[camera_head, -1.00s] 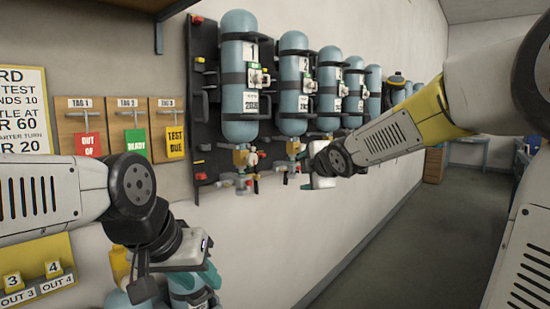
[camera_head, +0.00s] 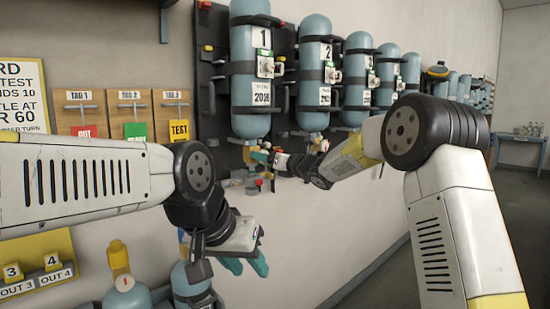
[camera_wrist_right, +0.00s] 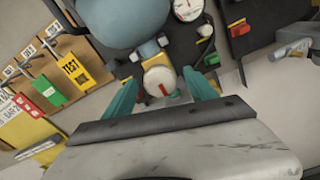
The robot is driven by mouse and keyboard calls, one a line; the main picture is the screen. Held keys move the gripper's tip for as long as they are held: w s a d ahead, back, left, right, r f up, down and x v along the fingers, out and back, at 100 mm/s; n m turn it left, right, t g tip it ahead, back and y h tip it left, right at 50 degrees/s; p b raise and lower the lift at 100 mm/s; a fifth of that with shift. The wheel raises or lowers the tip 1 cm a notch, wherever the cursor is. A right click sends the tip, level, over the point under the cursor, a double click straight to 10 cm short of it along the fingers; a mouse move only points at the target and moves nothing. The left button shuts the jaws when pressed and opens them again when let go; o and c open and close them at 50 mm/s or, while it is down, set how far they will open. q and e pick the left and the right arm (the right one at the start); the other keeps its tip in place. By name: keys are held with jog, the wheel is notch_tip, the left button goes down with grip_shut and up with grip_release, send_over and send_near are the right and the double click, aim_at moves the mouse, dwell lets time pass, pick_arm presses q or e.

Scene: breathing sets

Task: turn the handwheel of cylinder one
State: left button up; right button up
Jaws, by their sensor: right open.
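Cylinder one (camera_head: 250,105) is a blue-grey bottle marked 1, hanging upside down on a dark wall rack; its lower end (camera_wrist_right: 125,18) shows in the wrist view. Below it is a brass valve (camera_wrist_right: 150,48) with a round white knob with a red mark (camera_wrist_right: 160,82), which looks like the handwheel. My right gripper (camera_wrist_right: 161,78) is open, its teal fingers on either side of this knob; contact cannot be told. In the head view my right gripper (camera_head: 264,157) partly hides the valve. My left gripper (camera_head: 246,264) is open and empty, lower and nearer.
More cylinders (camera_head: 314,70) hang along the wall to the right. A tag board (camera_head: 130,112) is at left. Below are a yellow panel (camera_head: 40,265) and standing cylinders (camera_head: 128,298). The floor at right is free.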

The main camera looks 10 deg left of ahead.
jog(key=shift+x, duration=0.95)
jog(key=c, duration=1.4)
